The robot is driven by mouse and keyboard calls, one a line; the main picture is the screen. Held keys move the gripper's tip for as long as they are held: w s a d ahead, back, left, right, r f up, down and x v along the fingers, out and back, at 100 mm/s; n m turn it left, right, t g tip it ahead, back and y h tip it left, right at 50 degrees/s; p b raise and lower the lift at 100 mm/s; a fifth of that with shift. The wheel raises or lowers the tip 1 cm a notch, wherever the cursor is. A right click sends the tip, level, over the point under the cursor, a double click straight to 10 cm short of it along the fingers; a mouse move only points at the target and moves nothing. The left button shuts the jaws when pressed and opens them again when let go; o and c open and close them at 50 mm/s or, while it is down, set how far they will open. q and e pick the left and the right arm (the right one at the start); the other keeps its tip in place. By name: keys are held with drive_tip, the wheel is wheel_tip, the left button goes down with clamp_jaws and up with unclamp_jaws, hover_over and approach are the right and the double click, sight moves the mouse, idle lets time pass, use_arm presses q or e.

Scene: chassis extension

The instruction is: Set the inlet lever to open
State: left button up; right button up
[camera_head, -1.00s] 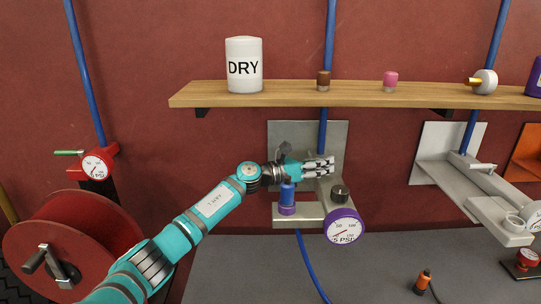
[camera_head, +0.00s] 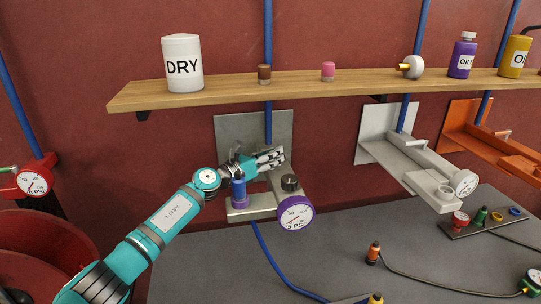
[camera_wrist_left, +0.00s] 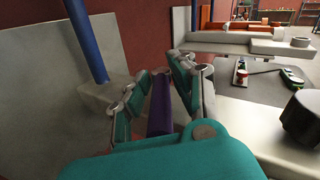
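My left gripper (camera_head: 268,158) is at the grey regulator block (camera_head: 250,208) on the wall plate, above its left part and behind the blue-and-purple fitting (camera_head: 239,190). In the left wrist view, its teal-and-grey fingers (camera_wrist_left: 165,80) stand apart on both sides of a purple bar (camera_wrist_left: 160,112), which looks like the lever. I cannot tell whether either finger touches it. In the head view the gripper hides this bar. The round gauge (camera_head: 296,213) with a purple rim and a black knob (camera_head: 290,183) are right of the gripper. My right gripper is out of view.
A wooden shelf (camera_head: 330,83) runs above, with a white DRY canister (camera_head: 182,63) on it. A blue hose (camera_head: 268,120) comes down behind the gripper. White (camera_head: 420,172) and orange (camera_head: 500,145) units stand to the right. The grey bench (camera_head: 220,270) in front is mostly clear.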

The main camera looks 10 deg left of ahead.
use_arm(q)
drive_tip(key=shift+o, duration=1.1)
drive_tip(key=shift+s+a, duration=0.1)
drive_tip(key=v, duration=1.1)
drive_tip(key=shift+s+a, duration=0.2)
drive_tip(key=shift+s, duration=0.2)
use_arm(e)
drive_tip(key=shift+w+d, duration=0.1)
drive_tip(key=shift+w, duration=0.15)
use_arm(q)
drive_tip(key=shift+r, duration=0.1)
drive_tip(key=shift+c, duration=0.5)
